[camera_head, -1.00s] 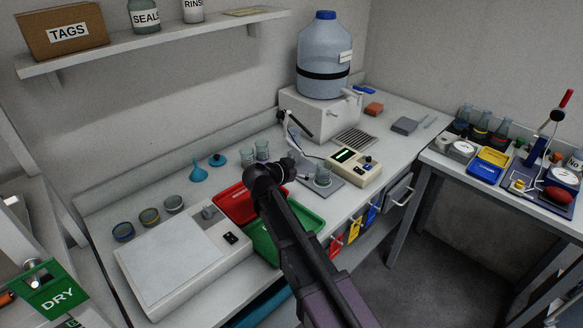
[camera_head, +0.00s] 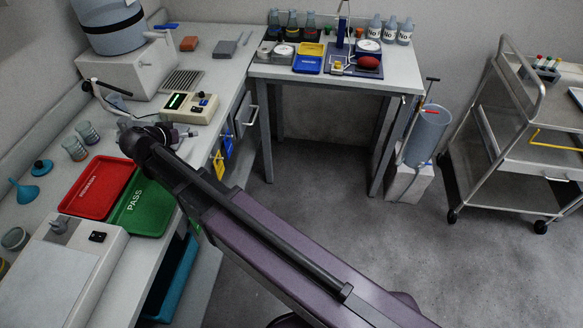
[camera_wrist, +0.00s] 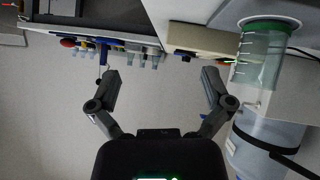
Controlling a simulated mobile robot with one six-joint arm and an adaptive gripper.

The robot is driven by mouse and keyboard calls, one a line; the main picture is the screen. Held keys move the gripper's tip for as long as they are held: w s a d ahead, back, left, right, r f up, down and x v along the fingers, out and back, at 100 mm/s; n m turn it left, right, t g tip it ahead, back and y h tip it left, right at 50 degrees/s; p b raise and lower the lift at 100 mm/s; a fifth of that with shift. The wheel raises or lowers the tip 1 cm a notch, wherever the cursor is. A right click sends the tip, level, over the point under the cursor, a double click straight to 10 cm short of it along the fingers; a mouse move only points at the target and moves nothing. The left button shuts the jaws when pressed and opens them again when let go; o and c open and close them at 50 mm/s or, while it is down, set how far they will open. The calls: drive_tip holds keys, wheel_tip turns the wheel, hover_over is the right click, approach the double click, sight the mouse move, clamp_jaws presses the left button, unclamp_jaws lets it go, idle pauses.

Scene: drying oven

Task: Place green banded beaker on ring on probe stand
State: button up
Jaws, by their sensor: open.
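The green-banded beaker (camera_wrist: 260,45) shows at the upper right of the wrist view, clear glass with white marks and a green band at its upper end in that picture. It appears to stand at the grey plate (camera_wrist: 298,22) beside the cream meter (camera_wrist: 200,39); exact seating on the ring cannot be told. My gripper (camera_wrist: 162,80) is open and empty, with the beaker outside its right finger. In the head view, my gripper (camera_head: 128,132) is over the bench in front of the meter (camera_head: 190,107) and hides the beaker and most of the plate.
Two beakers (camera_head: 75,149) stand left of my gripper. A red tray (camera_head: 97,187) and green PASS tray (camera_head: 145,205) lie nearer. A large bottle (camera_head: 110,25) stands behind. A side table (camera_head: 400,72) holds flasks; a trolley (camera_head: 510,150) is at right. Open floor lies between.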

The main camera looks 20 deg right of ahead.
drive_tip(key=s+d+f+n+g+y, duration=0.1)
drive_tip(key=s+d+f+g+y, duration=0.1)
drive_tip(key=s+d, duration=0.3)
drive_tip(key=s+d+f+n+g+y, duration=0.2)
drive_tip(key=s+d, duration=0.3)
drive_tip(key=d, duration=0.9)
drive_tip(key=s+d+f+n+g+y, duration=0.1)
drive_tip(key=s+d+f+g+y, duration=0.1)
drive_tip(key=d, duration=0.7)
drive_tip(key=s+f+g, duration=0.1)
drive_tip(key=s+g, duration=0.1)
drive_tip(key=s, duration=0.1)
drive_tip(key=shift+s+d+f+g, duration=0.3)
drive_tip(key=shift+d+f, duration=0.05)
drive_tip(key=shift+d, duration=0.05)
